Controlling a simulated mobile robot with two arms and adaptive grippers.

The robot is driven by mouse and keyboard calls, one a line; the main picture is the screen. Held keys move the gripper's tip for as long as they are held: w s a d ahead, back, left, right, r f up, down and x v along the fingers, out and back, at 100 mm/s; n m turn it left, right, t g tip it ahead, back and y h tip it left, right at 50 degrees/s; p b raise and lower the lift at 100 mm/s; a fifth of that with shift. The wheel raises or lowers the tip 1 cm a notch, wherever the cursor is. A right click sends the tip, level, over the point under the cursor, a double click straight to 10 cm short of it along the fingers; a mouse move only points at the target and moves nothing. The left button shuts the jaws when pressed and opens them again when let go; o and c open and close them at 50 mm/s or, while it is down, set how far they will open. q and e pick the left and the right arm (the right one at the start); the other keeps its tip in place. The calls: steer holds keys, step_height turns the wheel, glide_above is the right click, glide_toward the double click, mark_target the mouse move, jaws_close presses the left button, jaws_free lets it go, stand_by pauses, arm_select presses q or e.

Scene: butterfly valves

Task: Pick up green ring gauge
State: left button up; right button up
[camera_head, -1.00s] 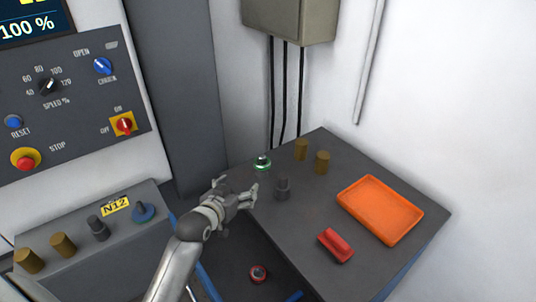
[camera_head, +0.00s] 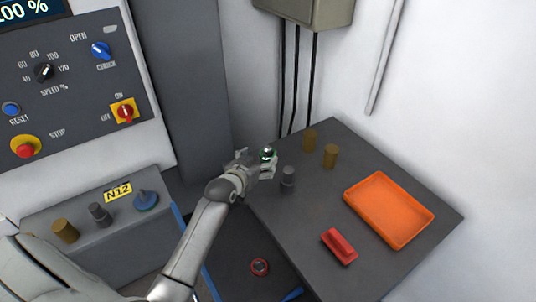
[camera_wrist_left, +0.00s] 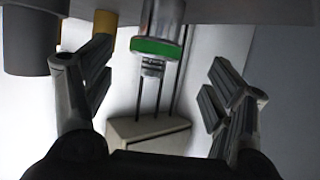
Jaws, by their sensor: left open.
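The green ring gauge (camera_head: 268,154) stands near the back left edge of the dark table, a metal piece with a green band. It also shows in the left wrist view (camera_wrist_left: 157,48), upside down there, between the two fingers and a little beyond them. My left gripper (camera_head: 262,165) is open, and its fingertips are close to the gauge. In the left wrist view the fingers (camera_wrist_left: 155,90) stand wide apart with nothing between them touching. In the head view the fingers partly cover the gauge's lower part. My right gripper is not in view.
A dark grey cylinder (camera_head: 288,177) stands close to the right of my left gripper. Two brass cylinders (camera_head: 310,140) (camera_head: 330,156) stand behind it. An orange tray (camera_head: 389,209) and a red block (camera_head: 339,246) lie on the table (camera_head: 300,220). A control panel (camera_head: 70,80) is at left.

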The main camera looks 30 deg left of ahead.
mark_target(266, 154)
arm_select(q)
steer(key=shift+w, duration=0.35)
steer(key=shift+w+d+p, duration=0.15)
steer(key=shift+w+p, duration=0.25)
steer(key=shift+x, duration=1)
steer(key=shift+w+f+p, duration=0.3)
steer(key=shift+w+f, duration=0.05)
steer(key=shift+w, duration=0.3)
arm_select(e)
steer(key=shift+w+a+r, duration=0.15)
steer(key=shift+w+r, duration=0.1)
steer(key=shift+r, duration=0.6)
arm_select(q)
steer(key=shift+c, duration=0.3)
steer(key=shift+r, duration=0.1)
steer(key=c, duration=1.4)
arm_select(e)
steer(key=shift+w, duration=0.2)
arm_select(q)
steer(key=shift+r, duration=0.1)
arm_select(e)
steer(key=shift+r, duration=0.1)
